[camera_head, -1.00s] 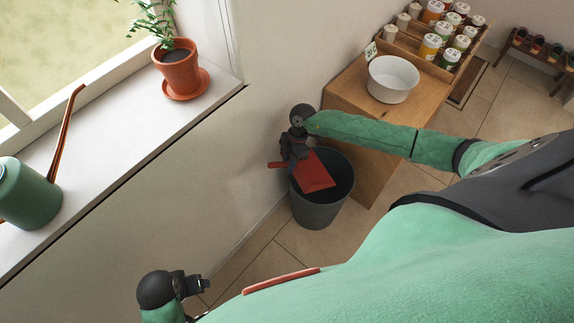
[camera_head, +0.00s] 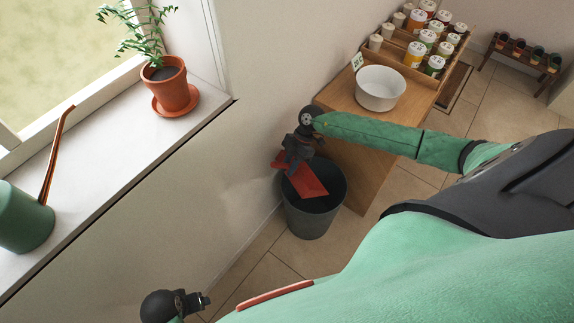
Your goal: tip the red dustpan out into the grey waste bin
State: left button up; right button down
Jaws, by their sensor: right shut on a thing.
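The red dustpan (camera_head: 308,181) is held over the mouth of the grey waste bin (camera_head: 313,222). Its pan is tilted, with the wide edge down inside the rim and the handle end up toward the wall. My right gripper (camera_head: 295,155) is shut on the dustpan near its handle and hides part of it. I cannot see any debris on the pan or in the dark inside of the bin. My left gripper (camera_head: 200,301) is low at the bottom left, away from the bin; its fingers are too small to read.
A wooden cabinet (camera_head: 350,165) stands right of the bin, with a white bowl (camera_head: 380,88) and several jars on it. The wall and window sill (camera_head: 130,150) are at left, with a potted plant (camera_head: 168,90) and green watering can (camera_head: 24,220). Tiled floor is clear in front.

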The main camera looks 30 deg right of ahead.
jog(key=shift+d+r+y, duration=0.4)
jog(key=shift+d+y, duration=0.1)
jog(key=shift+d, duration=0.25)
pick_arm(q)
notch_tip(320, 180, up, 7)
jog(key=s+d+b, duration=0.1)
jog(key=b, duration=0.2)
jog(key=shift+t, duration=0.3)
pick_arm(e)
jog(key=d+r+y, duration=0.3)
jog(key=d+y, duration=0.2)
jog(key=d, duration=0.4)
jog(key=shift+d+r+n, duration=0.15)
jog(key=shift+r+n, duration=0.1)
jog(key=shift+n, duration=0.15)
pick_arm(q)
jog(key=shift+a+f, duration=0.15)
dwell(0.4)
pick_arm(e)
jog(key=shift+g, duration=0.3)
